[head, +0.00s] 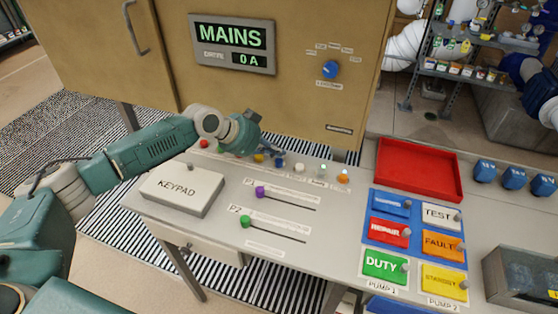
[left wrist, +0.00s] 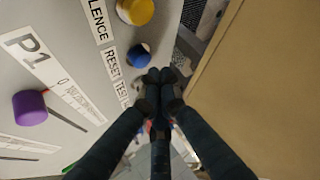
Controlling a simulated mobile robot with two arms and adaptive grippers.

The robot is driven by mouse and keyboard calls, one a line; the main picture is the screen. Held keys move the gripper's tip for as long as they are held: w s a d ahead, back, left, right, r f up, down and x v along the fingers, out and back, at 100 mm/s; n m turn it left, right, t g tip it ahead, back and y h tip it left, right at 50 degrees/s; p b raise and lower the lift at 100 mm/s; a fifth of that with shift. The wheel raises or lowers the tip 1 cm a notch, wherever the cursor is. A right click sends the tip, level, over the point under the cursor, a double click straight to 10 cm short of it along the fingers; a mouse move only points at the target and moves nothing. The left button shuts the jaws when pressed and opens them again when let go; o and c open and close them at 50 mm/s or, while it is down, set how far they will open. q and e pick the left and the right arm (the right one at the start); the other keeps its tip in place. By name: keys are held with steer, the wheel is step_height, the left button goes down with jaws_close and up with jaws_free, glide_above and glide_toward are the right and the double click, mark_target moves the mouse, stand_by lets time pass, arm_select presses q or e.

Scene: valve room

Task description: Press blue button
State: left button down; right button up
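The blue button (head: 280,161) is a small round cap in the row along the back of the grey desk. It also shows in the left wrist view (left wrist: 139,54), beside the RESET label. My left gripper (left wrist: 160,75) has its two dark fingertips together with nothing between them. In the left wrist view the fingertips appear just below and right of the button; I cannot tell their height above the desk or whether they touch it. In the head view the left gripper (head: 244,140) hangs over the back of the desk, left of the blue button. My right gripper is not in view.
A yellow button (left wrist: 135,10) is beside the blue one. White (head: 299,167) and orange (head: 343,177) buttons lie to the right. Purple (head: 261,192) and green (head: 245,221) sliders and a keypad (head: 182,188) are nearer. The tan cabinet (head: 290,110) rises behind.

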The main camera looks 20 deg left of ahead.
mark_target(277, 161)
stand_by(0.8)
arm_select(q)
steer(key=shift+f, duration=0.4)
steer(key=shift+b, duration=0.3)
steer(key=shift+f+b, duration=0.35)
steer(key=shift+f, duration=0.2)
steer(key=shift+r, duration=0.15)
stand_by(0.5)
steer(key=shift+r+p, duration=0.65)
steer(key=shift+r, duration=0.1)
steer(key=shift+r, duration=0.1)
step_height(277, 161, up, 5)
steer(key=p, duration=0.4)
